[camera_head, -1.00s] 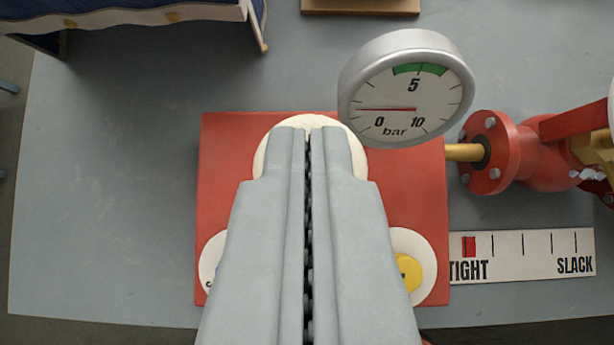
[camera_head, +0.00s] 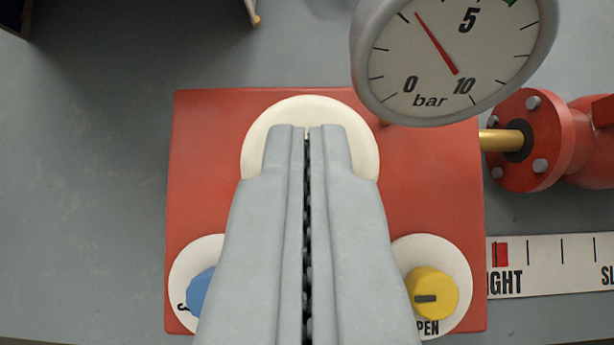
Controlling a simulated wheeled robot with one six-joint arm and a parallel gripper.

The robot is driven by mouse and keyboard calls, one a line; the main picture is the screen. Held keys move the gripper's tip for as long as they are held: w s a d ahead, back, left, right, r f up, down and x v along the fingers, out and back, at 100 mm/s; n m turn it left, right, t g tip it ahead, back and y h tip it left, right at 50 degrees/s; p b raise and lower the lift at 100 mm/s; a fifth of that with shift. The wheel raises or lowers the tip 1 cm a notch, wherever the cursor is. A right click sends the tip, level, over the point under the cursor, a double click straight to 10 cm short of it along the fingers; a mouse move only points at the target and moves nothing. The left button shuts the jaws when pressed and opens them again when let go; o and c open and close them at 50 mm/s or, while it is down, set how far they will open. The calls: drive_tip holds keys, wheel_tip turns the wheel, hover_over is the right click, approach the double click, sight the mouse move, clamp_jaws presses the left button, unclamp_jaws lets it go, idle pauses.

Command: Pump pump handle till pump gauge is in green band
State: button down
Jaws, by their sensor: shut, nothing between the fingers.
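My gripper (camera_head: 307,132) is shut and empty. It points over the red block (camera_head: 425,170), its fingertips in front of a cream disc (camera_head: 310,108) at the block's top. I cannot tell whether they touch it. No pump handle can be made out; it may be hidden behind my fingers. The pump gauge (camera_head: 430,85) is a round bar dial at the upper right, cut off by the top edge. Its red needle points up and left, to the left of the 5. Only a sliver of the green band (camera_head: 508,3) shows; the needle is apart from that sliver.
A blue knob (camera_head: 200,292) at lower left is partly behind my gripper. A yellow knob (camera_head: 432,292) marked OPEN is at lower right. A red flange (camera_head: 530,140) with a brass pipe stands right of the block. A TIGHT-SLACK scale (camera_head: 560,262) lies below it.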

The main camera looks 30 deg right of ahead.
drive_tip(key=shift+f, duration=0.3)
drive_tip(key=shift+r, duration=0.1)
drive_tip(key=r, duration=0.5)
drive_tip(key=shift+s+a, duration=0.2)
drive_tip(key=shift+s, duration=0.05)
drive_tip(key=v, duration=0.9)
drive_tip(key=shift+r, duration=0.15)
idle(0.6)
wheel_tip(320, 180, up, 4)
drive_tip(key=shift+s+r, duration=0.1)
idle(0.3)
